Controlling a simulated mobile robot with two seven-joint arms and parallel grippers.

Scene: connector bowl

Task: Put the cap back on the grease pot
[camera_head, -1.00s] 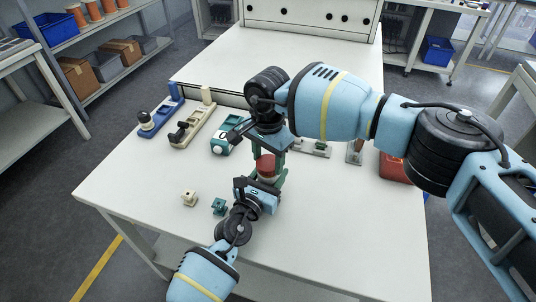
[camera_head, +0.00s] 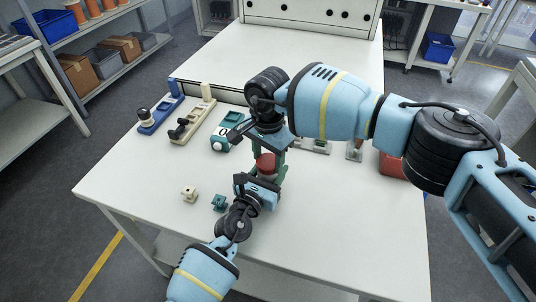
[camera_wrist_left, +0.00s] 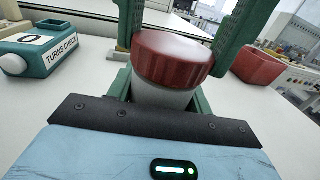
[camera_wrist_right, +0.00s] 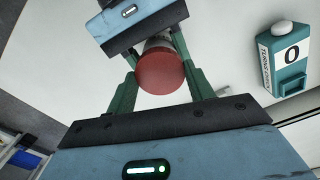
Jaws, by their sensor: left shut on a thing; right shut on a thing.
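The grease pot (camera_wrist_left: 162,96) is a pale grey-white cylinder, upright between the green fingers of my left gripper (camera_wrist_left: 163,90), which is shut on it. The ribbed dark red cap (camera_wrist_left: 174,58) sits directly over the pot's mouth and appears to touch it. I cannot tell whether its thread is engaged. My right gripper (camera_wrist_right: 160,70) comes from above, shut on the cap, which faces its wrist camera (camera_wrist_right: 160,72). In the head view, the cap (camera_head: 265,163) shows between the two grippers, and most of the pot is hidden.
A teal turns-check box (camera_head: 222,139) reading 0 stands left of the grippers. Blue (camera_head: 160,115) and cream (camera_head: 193,121) fixtures lie beyond it. Small cream (camera_head: 189,193) and teal (camera_head: 219,202) blocks stand front left. A red bin (camera_head: 391,166) is at right. The front right table is clear.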

